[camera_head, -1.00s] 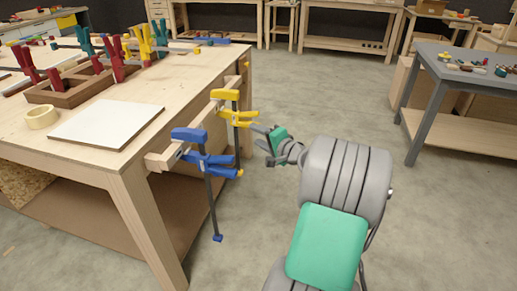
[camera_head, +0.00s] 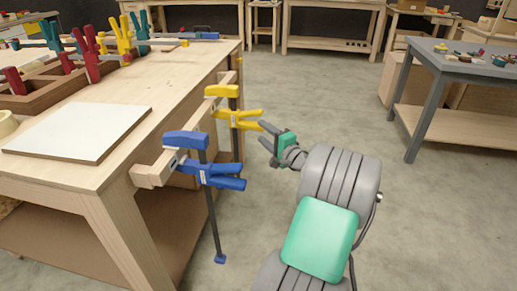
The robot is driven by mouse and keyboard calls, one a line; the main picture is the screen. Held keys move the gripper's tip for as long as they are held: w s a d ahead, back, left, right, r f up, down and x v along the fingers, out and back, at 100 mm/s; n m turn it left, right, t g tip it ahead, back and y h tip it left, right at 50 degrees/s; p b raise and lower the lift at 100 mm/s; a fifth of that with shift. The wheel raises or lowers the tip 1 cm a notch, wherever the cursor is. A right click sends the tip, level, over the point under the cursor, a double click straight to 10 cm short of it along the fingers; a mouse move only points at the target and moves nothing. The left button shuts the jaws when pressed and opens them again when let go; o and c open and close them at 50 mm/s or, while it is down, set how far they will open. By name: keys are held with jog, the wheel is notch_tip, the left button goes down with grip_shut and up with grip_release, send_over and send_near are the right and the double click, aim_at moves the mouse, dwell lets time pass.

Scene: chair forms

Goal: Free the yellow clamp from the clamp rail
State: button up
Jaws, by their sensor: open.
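The yellow clamp (camera_head: 237,114) hangs on the wooden clamp rail (camera_head: 150,174) along the right side of the workbench. Its yellow head rests on top of the rail and its handles stick out to the right below. My gripper (camera_head: 262,134) is open just right of the yellow clamp's handles, its fingers pointing left towards them. Whether a finger touches a handle I cannot tell. A blue clamp (camera_head: 208,173) hangs on the same rail, nearer to me, with its dark bar reaching down.
A white board (camera_head: 80,132) lies on the workbench top. A wooden holder (camera_head: 50,95) with red, yellow and teal clamps stands behind it. A grey table (camera_head: 440,62) with small items stands at the right. The floor between is clear.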

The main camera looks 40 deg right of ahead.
aim_at(247, 129)
jog(key=w+f, duration=0.1)
jog(key=w, duration=0.2)
jog(key=w+d+f, duration=0.1)
jog(key=w, duration=0.3)
jog(key=w+f+b, duration=0.1)
jog(key=w, duration=0.3)
jog(key=shift+d+f, duration=0.25)
jog(key=shift+d, duration=0.05)
jog(key=shift+c, duration=0.2)
jog(key=shift+a+f, duration=0.1)
jog(key=shift+a, duration=0.1)
jog(key=c, duration=0.9)
grip_shut()
jog(key=shift+d, duration=0.15)
